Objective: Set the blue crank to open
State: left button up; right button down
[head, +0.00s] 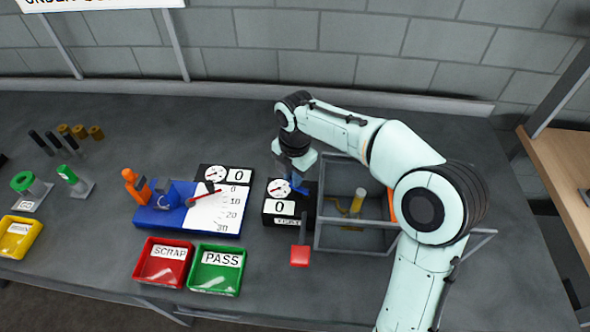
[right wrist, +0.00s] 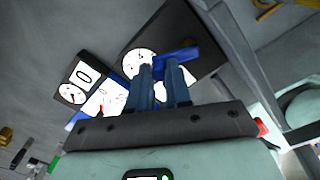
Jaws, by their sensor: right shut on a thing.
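The blue crank (head: 300,186) is on the black box (head: 272,218), which has a white dial and a counter reading 0. My right gripper (head: 287,174) reaches down onto the crank from above and is shut on it. In the right wrist view, the blue crank (right wrist: 178,54) lies at the tips of my two fingers (right wrist: 160,75), across the box's face. The fingers and arm partly hide the crank, and I cannot read its setting. My left gripper is not in view.
A grey-framed bin (head: 322,240) stands right of the box, with a red square (head: 300,256) in front. A blue gauge fixture (head: 160,218) with a white scale is to the left. Red SCRAP (head: 150,275) and green PASS (head: 203,282) trays sit at the front.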

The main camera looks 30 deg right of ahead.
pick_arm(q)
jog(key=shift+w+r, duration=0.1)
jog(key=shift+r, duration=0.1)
pick_arm(e)
jog(key=shift+a+n, duration=0.15)
jog(key=shift+n, duration=0.35)
jog(key=c, duration=1.1)
grip_release()
jog(key=shift+s, duration=0.1)
jog(key=shift+o, duration=0.2)
notch_tip(320, 180, up, 7)
jog(key=shift+f+p, duration=0.2)
jog(key=shift+p, duration=0.45)
jog(key=shift+s+r, duration=0.1)
jog(key=shift+r, duration=0.35)
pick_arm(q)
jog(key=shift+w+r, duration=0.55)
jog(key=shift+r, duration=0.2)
